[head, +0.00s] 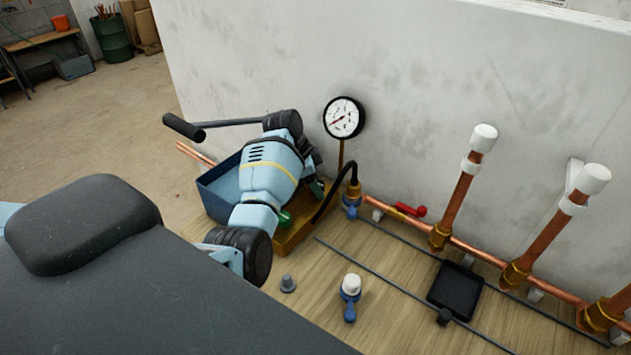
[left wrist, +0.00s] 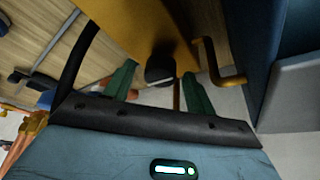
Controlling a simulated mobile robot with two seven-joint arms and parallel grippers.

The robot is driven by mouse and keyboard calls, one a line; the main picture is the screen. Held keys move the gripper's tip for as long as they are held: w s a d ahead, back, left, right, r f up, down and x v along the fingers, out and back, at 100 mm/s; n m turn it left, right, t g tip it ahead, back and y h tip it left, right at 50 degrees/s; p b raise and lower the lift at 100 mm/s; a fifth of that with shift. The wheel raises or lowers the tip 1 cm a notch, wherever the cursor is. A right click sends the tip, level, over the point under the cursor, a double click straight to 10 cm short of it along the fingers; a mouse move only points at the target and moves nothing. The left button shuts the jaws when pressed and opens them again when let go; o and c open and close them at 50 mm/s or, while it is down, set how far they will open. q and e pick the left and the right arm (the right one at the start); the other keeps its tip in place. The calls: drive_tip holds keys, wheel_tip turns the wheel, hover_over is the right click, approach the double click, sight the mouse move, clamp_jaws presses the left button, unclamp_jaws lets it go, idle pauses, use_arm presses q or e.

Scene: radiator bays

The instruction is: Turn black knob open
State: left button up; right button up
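The black knob (left wrist: 160,68) shows in the left wrist view, on the yellow-brass pump body (left wrist: 135,22). My left gripper (left wrist: 161,76) has its green fingers apart, one on each side of the knob. A gap shows between the knob and each finger. In the head view my left forearm hides the knob and most of the gripper; only a bit of green finger (head: 285,217) shows beside the brass pump body (head: 290,238). My right gripper is in neither view.
A blue tank (head: 213,203) stands behind my arm, with a black-gripped lever (head: 184,127) above it. A pressure gauge (head: 343,118) and black hose (head: 329,203) are close by. Copper pipes (head: 458,202) stand at right. A grey cap (head: 288,283) and white-capped blue valve (head: 350,287) lie in front.

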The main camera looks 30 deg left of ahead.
use_arm(q)
drive_tip(key=c, duration=0.9)
drive_tip(key=n+y, duration=0.1)
drive_tip(key=n, duration=0.2)
drive_tip(key=shift+s+t, duration=0.1)
drive_tip(key=shift+t, duration=0.3)
drive_tip(key=n, duration=0.2)
drive_tip(key=n+y, duration=0.1)
drive_tip(key=n+t+y, duration=0.1)
drive_tip(key=n, duration=0.1)
drive_tip(key=shift+d+n, duration=0.25)
drive_tip(key=shift+n, duration=0.05)
drive_tip(key=n+y, duration=0.1)
drive_tip(key=n, duration=0.3)
drive_tip(key=shift+d+y, duration=0.15)
drive_tip(key=shift+y, duration=0.25)
drive_tip(key=n, duration=0.2)
drive_tip(key=n+g+y, duration=0.1)
drive_tip(key=n, duration=0.2)
drive_tip(key=shift+y, duration=0.3)
drive_tip(key=o, duration=1)
